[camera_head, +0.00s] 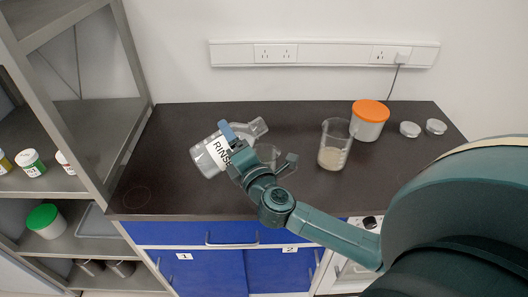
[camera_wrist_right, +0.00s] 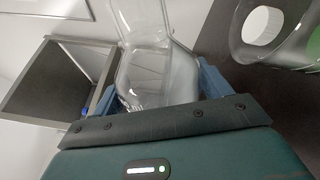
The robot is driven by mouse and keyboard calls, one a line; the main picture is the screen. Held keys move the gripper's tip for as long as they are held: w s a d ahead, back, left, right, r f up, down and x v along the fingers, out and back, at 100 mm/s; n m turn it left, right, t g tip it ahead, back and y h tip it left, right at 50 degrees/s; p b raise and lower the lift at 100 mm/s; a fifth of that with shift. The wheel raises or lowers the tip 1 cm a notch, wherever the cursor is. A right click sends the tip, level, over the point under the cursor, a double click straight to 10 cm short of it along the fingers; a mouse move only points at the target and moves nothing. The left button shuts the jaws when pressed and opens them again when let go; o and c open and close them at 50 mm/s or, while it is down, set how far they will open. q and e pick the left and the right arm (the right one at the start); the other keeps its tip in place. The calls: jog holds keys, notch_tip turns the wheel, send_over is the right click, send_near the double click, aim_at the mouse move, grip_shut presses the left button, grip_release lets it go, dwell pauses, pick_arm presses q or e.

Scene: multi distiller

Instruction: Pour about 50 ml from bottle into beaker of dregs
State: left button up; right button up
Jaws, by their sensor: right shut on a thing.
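My right gripper (camera_head: 236,140) is shut on a clear bottle (camera_head: 208,156) with a white label reading "RINSE". The bottle is tilted, its neck pointing up to the right. In the right wrist view the bottle (camera_wrist_right: 152,65) sits between the fingers (camera_wrist_right: 158,92). A clear glass vessel (camera_head: 268,153) stands on the bench just right of the gripper, partly hidden by my arm. A taller beaker (camera_head: 335,140) with beige contents at its bottom stands farther right, apart from the bottle. I cannot tell for sure which vessel is the beaker of dregs. My left gripper is not in view.
A white tub with an orange lid (camera_head: 371,110) and two small clear dishes (camera_head: 410,129) stand at the right back of the dark bench (camera_head: 180,120). A metal shelf (camera_head: 130,60) with jars borders the left. The bench's left front is clear.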

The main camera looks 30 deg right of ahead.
jog(key=shift+r, duration=0.25)
pick_arm(q)
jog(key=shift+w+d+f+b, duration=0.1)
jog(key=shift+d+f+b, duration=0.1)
jog(key=shift+b, duration=0.25)
pick_arm(e)
jog(key=shift+a+f+m, duration=0.1)
jog(key=shift+f+m, duration=0.2)
jog(key=shift+m, duration=0.2)
pick_arm(q)
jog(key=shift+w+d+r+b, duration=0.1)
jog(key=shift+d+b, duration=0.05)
jog(key=shift+b, duration=0.2)
pick_arm(e)
jog(key=shift+f, duration=0.2)
pick_arm(q)
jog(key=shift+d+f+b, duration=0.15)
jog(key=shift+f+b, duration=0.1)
jog(key=shift+b, duration=0.35)
pick_arm(e)
jog(key=shift+a+f+m, duration=0.1)
jog(key=shift+f+m, duration=0.3)
jog(key=shift+m, duration=0.2)
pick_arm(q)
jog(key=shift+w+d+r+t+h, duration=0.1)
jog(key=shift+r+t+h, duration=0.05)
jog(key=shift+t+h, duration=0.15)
